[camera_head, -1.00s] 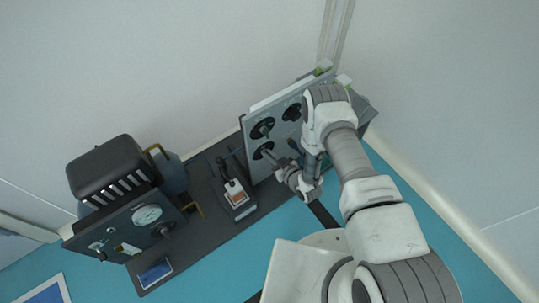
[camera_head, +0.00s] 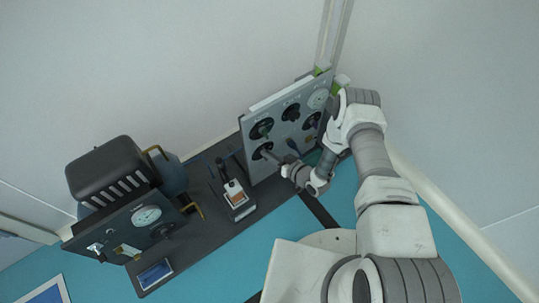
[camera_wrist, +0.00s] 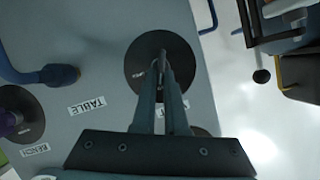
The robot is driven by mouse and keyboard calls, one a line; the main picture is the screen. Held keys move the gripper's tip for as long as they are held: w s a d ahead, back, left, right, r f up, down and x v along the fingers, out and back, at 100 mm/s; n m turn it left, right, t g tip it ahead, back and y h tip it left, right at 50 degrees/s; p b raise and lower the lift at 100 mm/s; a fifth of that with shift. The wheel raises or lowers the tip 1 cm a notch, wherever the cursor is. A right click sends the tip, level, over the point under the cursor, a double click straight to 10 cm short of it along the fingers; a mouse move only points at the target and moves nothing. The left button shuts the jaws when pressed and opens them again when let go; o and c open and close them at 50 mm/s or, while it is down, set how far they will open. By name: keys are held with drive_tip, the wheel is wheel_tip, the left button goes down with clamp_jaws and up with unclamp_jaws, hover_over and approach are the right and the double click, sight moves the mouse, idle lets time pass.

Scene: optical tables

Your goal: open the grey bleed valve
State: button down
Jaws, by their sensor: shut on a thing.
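The valve panel (camera_head: 283,137) is an upright grey plate with several black discs and knobs. My gripper (camera_head: 271,156) reaches its lower left disc (camera_head: 262,150). In the wrist view, my gripper (camera_wrist: 162,70) is shut on a thin grey handle (camera_wrist: 162,55), which I take to be the bleed valve, in front of a black round dial (camera_wrist: 138,68). The fingers hide most of the handle and part of a label below the dial. How far the handle is turned cannot be told.
In the wrist view, a label reading TABLE (camera_wrist: 87,106), a blue hose (camera_wrist: 40,74) and a purple knob (camera_wrist: 12,122) lie to the left. A dark unit with a gauge (camera_head: 147,215) stands left of the panel.

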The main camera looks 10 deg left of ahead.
drive_tip(key=m+y, duration=0.1)
drive_tip(key=m, duration=0.2)
drive_tip(key=f+m+g+y, duration=0.1)
drive_tip(key=m+y, duration=0.1)
drive_tip(key=m, duration=0.1)
drive_tip(key=w+m+y, duration=0.1)
drive_tip(key=m+y, duration=0.1)
drive_tip(key=m, duration=0.2)
drive_tip(key=shift+d+f+g, duration=0.35)
drive_tip(key=shift+f+g, duration=0.05)
drive_tip(key=shift+m, duration=0.3)
drive_tip(key=c, duration=1)
unclamp_jaws()
drive_tip(key=shift+o, duration=0.2)
